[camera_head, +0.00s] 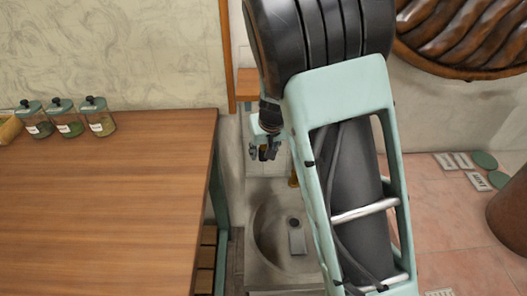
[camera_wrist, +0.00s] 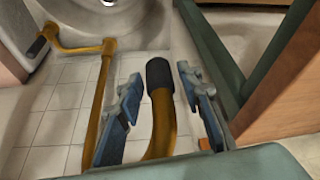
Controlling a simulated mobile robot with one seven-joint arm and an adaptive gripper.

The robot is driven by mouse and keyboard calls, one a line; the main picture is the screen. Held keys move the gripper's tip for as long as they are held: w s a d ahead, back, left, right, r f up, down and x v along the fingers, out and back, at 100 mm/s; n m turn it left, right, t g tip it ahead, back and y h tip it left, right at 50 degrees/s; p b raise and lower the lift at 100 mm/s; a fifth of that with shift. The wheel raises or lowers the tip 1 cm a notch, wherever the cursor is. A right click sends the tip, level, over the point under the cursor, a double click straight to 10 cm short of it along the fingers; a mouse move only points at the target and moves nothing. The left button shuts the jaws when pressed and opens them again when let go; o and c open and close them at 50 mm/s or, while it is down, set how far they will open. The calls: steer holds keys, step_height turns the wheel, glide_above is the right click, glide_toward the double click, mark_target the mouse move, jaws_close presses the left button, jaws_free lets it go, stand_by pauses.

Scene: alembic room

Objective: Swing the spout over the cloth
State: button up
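The brass spout (camera_wrist: 165,125) with a black tip (camera_wrist: 159,73) rises between the two blue fingers of my gripper (camera_wrist: 158,88) in the wrist view. The fingers are apart, one on each side of the black tip, with narrow gaps visible. In the head view my gripper (camera_head: 264,153) is above the far end of the stone basin (camera_head: 262,226). A small piece of brass (camera_head: 293,180) shows beside my arm there. I cannot make out a cloth for certain; a small grey rectangular thing (camera_head: 297,242) lies in the basin.
A wooden table (camera_head: 110,190) with several lidded jars (camera_head: 66,120) stands left of the basin. Another brass pipe (camera_wrist: 97,105) runs left of the fingers in the wrist view. The table's green frame (camera_wrist: 275,65) is close on the right. My arm hides the basin's right side.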

jaws_close()
steer(key=shift+d, duration=0.1)
steer(key=s+d+n+y+b, duration=0.1)
steer(key=s+d+n+b, duration=0.1)
steer(key=d+b, duration=0.5)
steer(key=s+d+n+g+y+b, duration=0.1)
steer(key=s+d+n+b, duration=0.2)
steer(key=d+b, duration=0.4)
steer(key=shift+d+n+b, duration=0.25)
steer(key=shift+n+b, duration=0.15)
steer(key=shift+n, duration=0.5)
steer(key=shift+o, duration=1.4)
jaws_free()
steer(key=shift+d, duration=0.1)
